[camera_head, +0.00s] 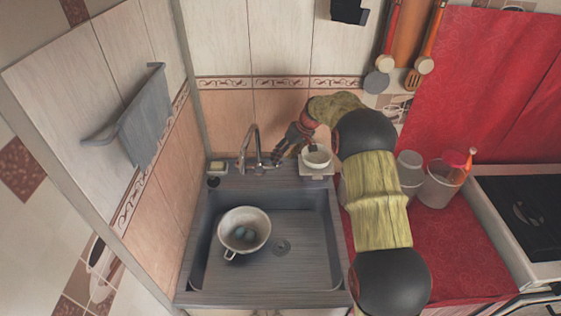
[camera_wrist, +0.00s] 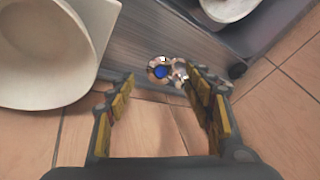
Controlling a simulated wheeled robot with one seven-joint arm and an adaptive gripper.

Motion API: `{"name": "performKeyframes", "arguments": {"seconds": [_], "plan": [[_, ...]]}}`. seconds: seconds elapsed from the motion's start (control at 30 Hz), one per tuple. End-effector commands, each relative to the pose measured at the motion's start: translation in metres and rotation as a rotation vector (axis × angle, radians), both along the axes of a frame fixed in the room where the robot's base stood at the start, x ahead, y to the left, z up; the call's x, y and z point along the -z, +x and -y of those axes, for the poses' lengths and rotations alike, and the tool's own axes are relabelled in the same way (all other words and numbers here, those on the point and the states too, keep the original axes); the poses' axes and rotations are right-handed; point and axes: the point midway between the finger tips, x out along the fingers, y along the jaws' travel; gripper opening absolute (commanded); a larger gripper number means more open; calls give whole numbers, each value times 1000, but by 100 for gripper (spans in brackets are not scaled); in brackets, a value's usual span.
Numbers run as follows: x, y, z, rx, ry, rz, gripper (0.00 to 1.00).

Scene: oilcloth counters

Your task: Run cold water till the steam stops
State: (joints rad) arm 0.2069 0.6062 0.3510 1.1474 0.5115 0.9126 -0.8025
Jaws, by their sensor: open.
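The grey sink (camera_head: 310,270) holds a pale pot (camera_head: 262,226) with a handle; a few bluish rounded things (camera_head: 241,233) lie inside it. I see no steam and cannot make out running water. The chrome tap (camera_head: 256,150) stands at the sink's back edge. My gripper (camera_head: 279,156) is just right of the tap, at its base. In the wrist view my gripper (camera_wrist: 160,90) is open, with a chrome tap knob with a blue cap (camera_wrist: 160,72) ahead between the fingertips. I cannot tell whether they touch it. The pot's rim also shows at the top (camera_wrist: 225,12).
A white bowl (camera_head: 316,160) on a small stand is close right of my gripper; it fills the wrist view's upper left (camera_wrist: 45,50). A sponge dish (camera_head: 216,168) is left of the tap. Grey canisters (camera_head: 438,187) and a stove (camera_head: 520,215) are at right.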

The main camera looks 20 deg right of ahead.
Motion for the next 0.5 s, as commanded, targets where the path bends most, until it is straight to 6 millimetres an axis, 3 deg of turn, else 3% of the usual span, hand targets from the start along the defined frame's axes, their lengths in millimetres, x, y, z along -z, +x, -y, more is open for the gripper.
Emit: {"name": "performKeyframes", "arguments": {"seconds": [0.23, 0.5], "plan": [[-46, -12, 18, 1, -1, 2, 52], [-71, -20, 27, 1, 0, 0, 52]]}}
